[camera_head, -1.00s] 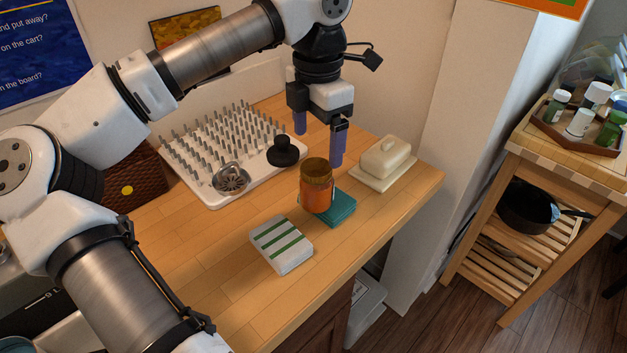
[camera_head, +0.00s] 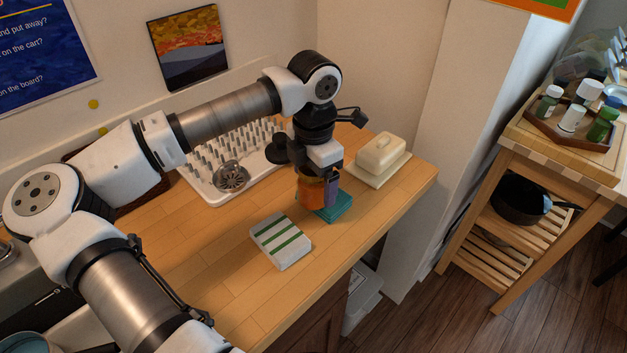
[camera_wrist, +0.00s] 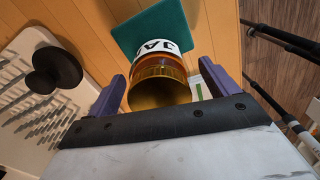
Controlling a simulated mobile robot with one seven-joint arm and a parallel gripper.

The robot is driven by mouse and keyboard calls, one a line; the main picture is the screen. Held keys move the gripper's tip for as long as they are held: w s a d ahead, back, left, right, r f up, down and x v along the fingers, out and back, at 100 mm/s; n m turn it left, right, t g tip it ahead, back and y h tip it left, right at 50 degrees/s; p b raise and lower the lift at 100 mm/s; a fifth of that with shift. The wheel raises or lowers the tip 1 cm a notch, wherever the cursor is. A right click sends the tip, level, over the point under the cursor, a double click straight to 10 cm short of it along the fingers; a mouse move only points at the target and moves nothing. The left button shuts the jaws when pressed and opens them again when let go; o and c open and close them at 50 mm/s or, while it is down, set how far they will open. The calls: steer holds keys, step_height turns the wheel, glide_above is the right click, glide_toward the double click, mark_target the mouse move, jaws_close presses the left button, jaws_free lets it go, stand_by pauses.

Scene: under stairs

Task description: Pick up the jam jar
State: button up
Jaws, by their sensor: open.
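In the wrist view my gripper (camera_wrist: 163,90) is open, with one purple finger on each side of the jar and a gap visible at both sides.
The teal block (camera_head: 335,207) is close to the jar. A green-striped white block (camera_head: 281,241) lies in front. A white butter dish (camera_head: 378,160) is to the right, near the counter edge. A white pegged drying rack (camera_head: 212,197) with a strainer and black object is behind left.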

steer(key=c, duration=1.6)
steer(key=shift+r, duration=0.1)
step_height(320, 180, up, 20)
steer(key=b, duration=0.3)
steer(key=shift+w+b, duration=0.15)
steer(key=shift+b, duration=0.2)
